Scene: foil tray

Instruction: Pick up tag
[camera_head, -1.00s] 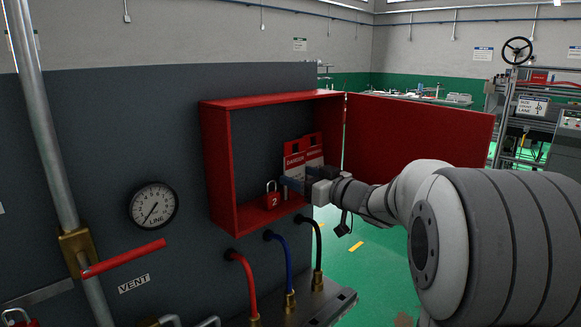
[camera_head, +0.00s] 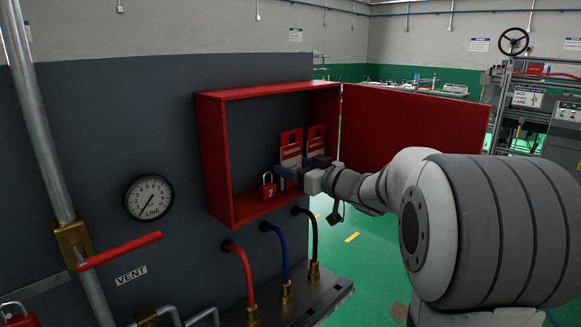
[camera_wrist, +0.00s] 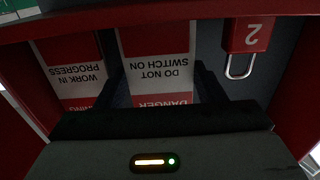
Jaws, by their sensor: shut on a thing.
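A red-and-white tag (camera_head: 290,152) stands upright in the red wall box, left of a second tag (camera_head: 317,139). My gripper (camera_head: 301,168) reaches into the box from the right and is shut on the left tag. In the wrist view my gripper's dark fingers (camera_wrist: 162,92) lie at both side edges of this tag (camera_wrist: 160,70), which reads "DO NOT SWITCH ON" upside down. The other tag (camera_wrist: 72,72), reading "WORK IN PROGRESS", is beside it, outside the fingers. The held tag's lower part is hidden by my gripper.
A red padlock (camera_head: 268,188) marked 2 stands in the red box (camera_head: 214,160), close left of the held tag. The box door (camera_head: 425,135) is swung open behind my arm. Red, blue and black hoses (camera_head: 283,265) rise below. A red lever (camera_head: 120,250) sticks out left.

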